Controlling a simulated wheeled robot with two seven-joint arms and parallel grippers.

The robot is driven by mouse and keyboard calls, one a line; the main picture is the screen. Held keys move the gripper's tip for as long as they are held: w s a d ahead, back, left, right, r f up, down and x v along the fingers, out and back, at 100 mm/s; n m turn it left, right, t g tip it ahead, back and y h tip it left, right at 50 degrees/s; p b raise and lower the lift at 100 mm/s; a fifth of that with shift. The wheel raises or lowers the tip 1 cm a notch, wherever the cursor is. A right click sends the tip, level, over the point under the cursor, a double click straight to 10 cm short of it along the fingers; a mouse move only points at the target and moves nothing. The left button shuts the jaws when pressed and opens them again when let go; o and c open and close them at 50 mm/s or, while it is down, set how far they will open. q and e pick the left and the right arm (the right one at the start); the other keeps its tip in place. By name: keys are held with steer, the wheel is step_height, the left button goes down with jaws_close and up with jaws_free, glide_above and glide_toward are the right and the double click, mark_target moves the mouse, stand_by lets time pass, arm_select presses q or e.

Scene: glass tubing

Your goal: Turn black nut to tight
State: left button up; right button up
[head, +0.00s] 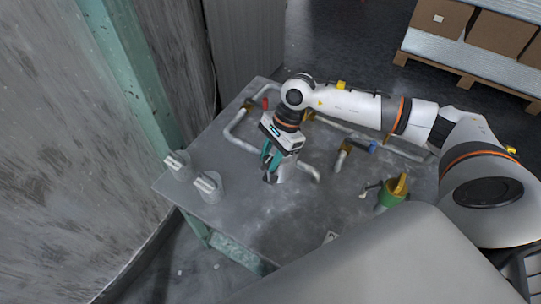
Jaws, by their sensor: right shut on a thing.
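My right gripper (268,168) reaches in from the right over the grey table (245,225) and points down, its teal fingers close together. It is shut on a small dark thing (269,179) at the fingertips, which fits the black nut; the fingers hide most of it. A white tubing piece (284,173) stands just right of the fingers. How tight the nut is cannot be told from here. My left gripper is not in view.
Two grey-white fittings (208,184) stand at the table's left edge. Pipes (239,143) run along the back. A green and yellow container (393,190) stands at the right. Cardboard boxes (441,18) on a pallet lie beyond. The table's front middle is mostly clear.

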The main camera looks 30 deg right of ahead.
steer(key=o, duration=1)
steer(key=shift+r, duration=0.1)
